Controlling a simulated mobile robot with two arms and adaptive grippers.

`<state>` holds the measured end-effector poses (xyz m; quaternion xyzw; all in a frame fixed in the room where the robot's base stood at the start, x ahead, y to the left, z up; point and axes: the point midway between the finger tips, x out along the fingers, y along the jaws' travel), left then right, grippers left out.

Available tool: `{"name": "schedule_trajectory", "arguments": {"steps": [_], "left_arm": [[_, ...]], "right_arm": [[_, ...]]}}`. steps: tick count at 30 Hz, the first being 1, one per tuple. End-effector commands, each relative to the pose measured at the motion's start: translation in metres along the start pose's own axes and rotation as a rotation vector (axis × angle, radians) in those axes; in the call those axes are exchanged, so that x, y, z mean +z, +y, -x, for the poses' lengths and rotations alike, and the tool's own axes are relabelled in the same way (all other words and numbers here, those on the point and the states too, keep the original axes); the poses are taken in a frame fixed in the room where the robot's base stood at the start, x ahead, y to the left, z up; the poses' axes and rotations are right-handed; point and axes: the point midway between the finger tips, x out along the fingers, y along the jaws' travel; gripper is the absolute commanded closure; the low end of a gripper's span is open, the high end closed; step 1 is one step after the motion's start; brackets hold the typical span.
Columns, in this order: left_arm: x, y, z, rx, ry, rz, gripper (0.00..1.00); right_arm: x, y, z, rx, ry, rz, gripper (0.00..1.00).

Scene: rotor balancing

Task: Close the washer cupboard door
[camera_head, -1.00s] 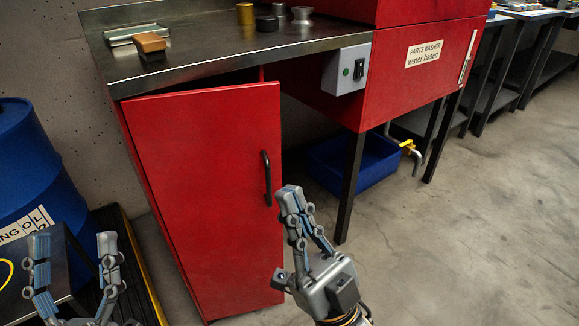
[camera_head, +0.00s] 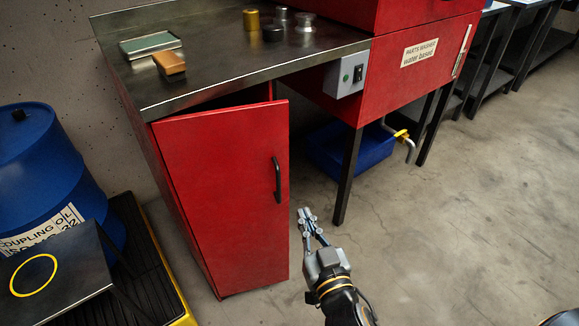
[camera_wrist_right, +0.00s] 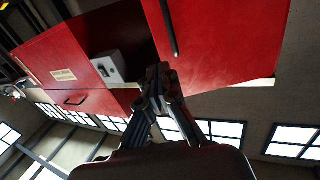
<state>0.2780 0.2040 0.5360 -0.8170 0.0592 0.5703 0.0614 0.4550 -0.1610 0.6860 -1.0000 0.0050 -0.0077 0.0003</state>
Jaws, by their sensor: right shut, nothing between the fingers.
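The red washer cupboard door (camera_head: 225,200) stands ajar below the metal worktop. Its right edge is swung out, and a dark gap shows above its top edge. Its black handle (camera_head: 277,180) is near that right edge. My right gripper (camera_head: 306,214) is shut and empty, just right of the door's lower right edge. I cannot tell whether it touches the door. In the right wrist view, the shut fingertips (camera_wrist_right: 160,82) show below the door (camera_wrist_right: 225,40) and its handle (camera_wrist_right: 169,28). My left gripper is out of view.
The red parts washer (camera_head: 400,75) with a grey switch box (camera_head: 346,75) stands to the right. A dark table leg (camera_head: 347,178) and a blue bin (camera_head: 365,150) are beneath it. A blue drum (camera_head: 50,165) stands left.

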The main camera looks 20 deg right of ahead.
Motion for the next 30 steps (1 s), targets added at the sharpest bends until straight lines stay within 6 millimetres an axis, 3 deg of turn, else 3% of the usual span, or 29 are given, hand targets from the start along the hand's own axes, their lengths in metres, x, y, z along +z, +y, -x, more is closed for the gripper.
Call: {"name": "schedule_trajectory", "arguments": {"steps": [7,21,30], "left_arm": [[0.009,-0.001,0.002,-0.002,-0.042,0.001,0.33],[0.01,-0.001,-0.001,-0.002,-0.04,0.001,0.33],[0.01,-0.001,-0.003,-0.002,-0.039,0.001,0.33]], "right_arm": [[0.003,0.003,-0.016,0.011,-0.014,0.003,1.0],[0.004,0.004,-0.11,0.011,-0.013,0.004,1.0],[0.005,0.004,-0.138,0.012,-0.015,0.001,1.0]]}}
